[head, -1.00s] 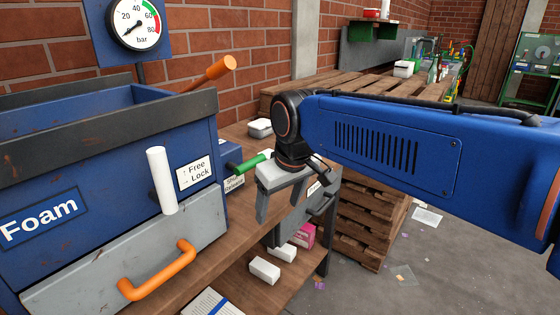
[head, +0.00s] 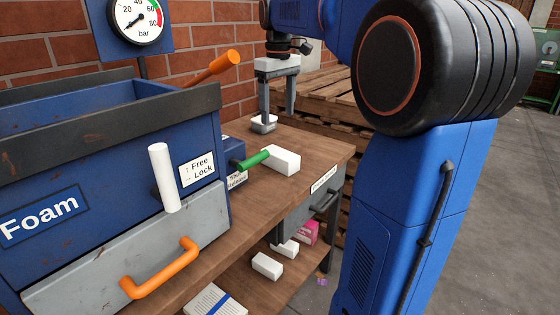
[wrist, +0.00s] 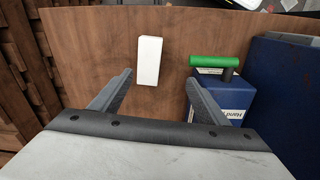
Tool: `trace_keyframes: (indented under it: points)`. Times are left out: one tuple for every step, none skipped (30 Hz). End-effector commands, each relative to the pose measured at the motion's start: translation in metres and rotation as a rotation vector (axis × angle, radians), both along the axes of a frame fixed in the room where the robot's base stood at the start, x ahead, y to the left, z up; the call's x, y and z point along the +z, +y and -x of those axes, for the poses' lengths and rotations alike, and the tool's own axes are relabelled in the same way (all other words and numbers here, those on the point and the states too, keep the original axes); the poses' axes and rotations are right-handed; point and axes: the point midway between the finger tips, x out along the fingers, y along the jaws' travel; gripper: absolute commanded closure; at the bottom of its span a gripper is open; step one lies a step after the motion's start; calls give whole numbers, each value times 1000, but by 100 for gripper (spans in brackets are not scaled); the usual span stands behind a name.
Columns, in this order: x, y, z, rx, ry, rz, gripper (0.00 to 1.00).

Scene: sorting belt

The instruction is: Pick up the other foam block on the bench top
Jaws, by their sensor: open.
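A white foam block (head: 281,160) lies on the wooden bench top (head: 308,150), close beside the green handle. It also shows in the wrist view (wrist: 149,60), ahead of the jaws and roughly in line with the gap between them. A second pale block-like thing (head: 263,124) sits farther back on the bench, partly behind a finger; I cannot tell its exact shape. My gripper (head: 278,115) is open and empty, fingers pointing down above the back of the bench, near that second thing. Whether it touches it is unclear. Both fingers show in the wrist view (wrist: 159,80).
The green handle (head: 253,158) sticks out from a blue box beside the block. The blue foam bin (head: 60,150) with orange and white handles stands left. White blocks (head: 267,265) and a pink box (head: 307,232) lie on the lower shelf. Pallets stand behind.

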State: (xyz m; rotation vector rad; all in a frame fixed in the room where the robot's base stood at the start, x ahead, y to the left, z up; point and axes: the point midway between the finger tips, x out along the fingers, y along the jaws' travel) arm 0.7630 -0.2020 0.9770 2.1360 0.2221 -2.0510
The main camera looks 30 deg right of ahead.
Motion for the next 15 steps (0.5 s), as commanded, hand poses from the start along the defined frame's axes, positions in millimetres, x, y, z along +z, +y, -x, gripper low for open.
trace_keyframes:
  points:
    - [2,-8,-10,4,11,-2,31]
    - [4,-11,-14,9,17,-4,31]
    - [5,-15,-19,13,24,-6,31]
    - [6,-18,-22,16,29,-7,31]
    - [7,-20,-24,18,33,-8,31]
    - [8,-23,-27,21,36,-9,31]
    - [9,-24,-28,24,39,-10,31]
    - [8,-25,-29,25,41,-10,31]
    - [7,-25,-30,26,43,-12,31]
    - [6,-26,-30,27,44,-11,31]
    - [3,-26,-30,27,44,-11,31]
    - [-1,-26,-30,27,44,-11,31]
    - [-5,-26,-30,27,44,-11,31]
    - [-10,-26,-30,27,45,-12,31]
    - [-16,-26,-30,27,45,-12,31]
